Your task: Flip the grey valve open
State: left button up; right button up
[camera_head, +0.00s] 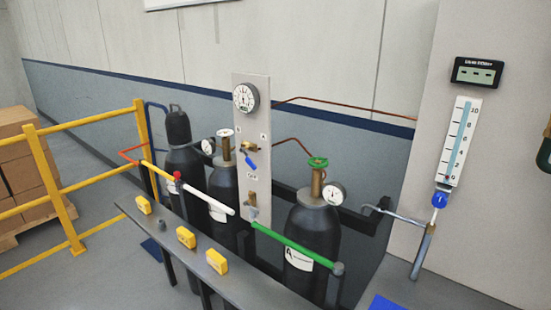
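No valve in view is clearly a grey valve. A grey upright panel (263,115) carries a brass valve with a blue handle (251,158) in its middle. A small brass and grey fitting (251,208) sits low on the panel, under a small label; its handle and setting are too small to tell. A pale grey-white handwheel (225,133) tops the middle dark cylinder, and a green handwheel (318,162) tops the right one. A blue valve (439,200) sits under the level scale at the right. Neither of my grippers is in view.
A long grey bench (190,262) with several yellow blocks stands in front of the dark cylinders (313,235). A white bar (208,192) and a green bar (290,245) cross before them. Yellow railings (85,119) and boxes (20,170) stand left. Floor shows at lower left.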

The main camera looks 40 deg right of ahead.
aim_at(255, 210)
jog(key=z, duration=0.9)
